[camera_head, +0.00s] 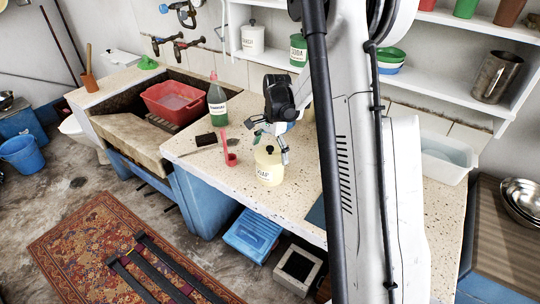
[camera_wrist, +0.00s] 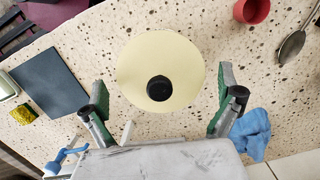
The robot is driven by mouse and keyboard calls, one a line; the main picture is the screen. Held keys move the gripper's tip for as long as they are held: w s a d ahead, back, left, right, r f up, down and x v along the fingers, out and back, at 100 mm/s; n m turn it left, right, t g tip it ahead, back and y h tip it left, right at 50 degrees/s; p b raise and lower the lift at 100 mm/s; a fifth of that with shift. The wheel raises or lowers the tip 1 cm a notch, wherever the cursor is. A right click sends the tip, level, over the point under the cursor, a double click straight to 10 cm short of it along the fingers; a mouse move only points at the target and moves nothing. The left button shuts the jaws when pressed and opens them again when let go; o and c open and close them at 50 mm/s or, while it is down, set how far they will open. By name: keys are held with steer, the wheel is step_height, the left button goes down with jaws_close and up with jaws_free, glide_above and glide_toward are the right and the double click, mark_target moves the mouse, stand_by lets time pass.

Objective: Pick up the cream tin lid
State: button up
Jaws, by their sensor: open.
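The cream tin lid (camera_wrist: 160,58) is a round pale disc with a black knob (camera_wrist: 159,88). In the wrist view it lies at the top middle, seen from above, hiding the tin under it. In the head view the lid (camera_head: 268,155) sits on a cream tin (camera_head: 269,174) with dark lettering, upright on the speckled counter. My gripper (camera_head: 268,142) is open above the tin. In the wrist view its two fingers (camera_wrist: 161,95) stand left and right of the lid's lower part, apart from the knob. Whether they touch the lid's rim cannot be told.
A red cup (camera_head: 231,158) stands just left of the tin, with a spoon (camera_wrist: 291,46) near it. A green bottle (camera_head: 217,101) stands farther back. A blue cloth (camera_wrist: 251,133), a dark slate-coloured sheet (camera_wrist: 50,82) and a yellow sponge (camera_wrist: 22,114) lie on the counter (camera_wrist: 75,40).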

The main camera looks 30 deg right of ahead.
steer(key=shift+f, duration=0.15)
steer(key=c, duration=1.1)
